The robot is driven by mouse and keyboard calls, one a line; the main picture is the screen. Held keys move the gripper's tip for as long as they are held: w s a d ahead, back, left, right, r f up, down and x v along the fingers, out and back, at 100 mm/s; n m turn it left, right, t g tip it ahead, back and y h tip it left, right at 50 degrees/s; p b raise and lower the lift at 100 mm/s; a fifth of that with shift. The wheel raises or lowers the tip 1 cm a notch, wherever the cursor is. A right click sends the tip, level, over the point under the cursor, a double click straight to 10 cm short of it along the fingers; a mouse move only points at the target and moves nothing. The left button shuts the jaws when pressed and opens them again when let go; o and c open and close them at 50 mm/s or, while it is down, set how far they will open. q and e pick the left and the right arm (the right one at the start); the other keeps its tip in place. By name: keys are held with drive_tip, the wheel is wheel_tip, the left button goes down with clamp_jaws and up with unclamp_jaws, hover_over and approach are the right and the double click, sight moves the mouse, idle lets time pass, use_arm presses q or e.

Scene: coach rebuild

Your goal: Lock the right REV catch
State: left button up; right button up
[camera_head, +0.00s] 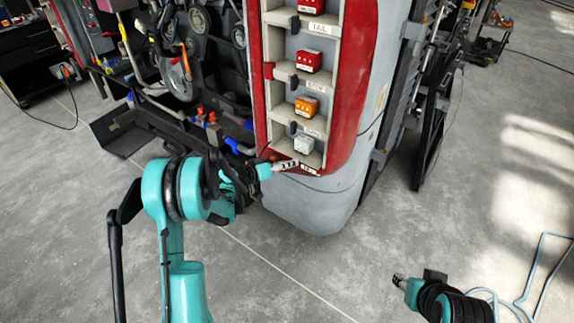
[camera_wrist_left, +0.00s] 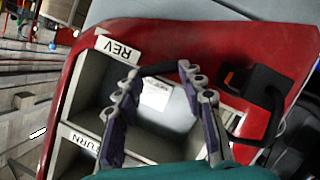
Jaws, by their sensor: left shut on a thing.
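The lamp panel (camera_head: 340,130) stands upright with bays labelled TAIL, STOP, TURN and REV. A white lamp block (camera_head: 304,143) sits in the bottom bay; it also shows in the left wrist view (camera_wrist_left: 154,95) under the REV label (camera_wrist_left: 117,48). My left gripper (camera_head: 287,165) is at the bottom bay's lower edge. The gripper mostly hides the catch in the head view. My right gripper (camera_head: 399,281) is low at the right, away from the panel.
Red (camera_head: 308,60) and orange (camera_head: 306,106) lamp blocks sit in the bays above. A rack of dark parts (camera_head: 200,60) stands left of the panel.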

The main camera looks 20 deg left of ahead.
use_arm(q)
drive_tip(key=n+h, duration=0.1)
drive_tip(key=n, duration=0.1)
drive_tip(key=f+n+h, duration=0.1)
drive_tip(key=n, duration=0.2)
drive_tip(key=n+t+h, duration=0.1)
drive_tip(key=n+h, duration=0.1)
drive_tip(key=n, duration=0.1)
drive_tip(key=shift+w+a+f, duration=0.15)
drive_tip(key=shift+a+f, duration=0.05)
drive_tip(key=shift+a, duration=0.15)
drive_tip(key=shift+n, duration=0.4)
drive_tip(key=o, duration=1.2)
drive_tip(key=shift+c, duration=0.2)
drive_tip(key=v, duration=1.2)
drive_tip(key=shift+f, duration=0.2)
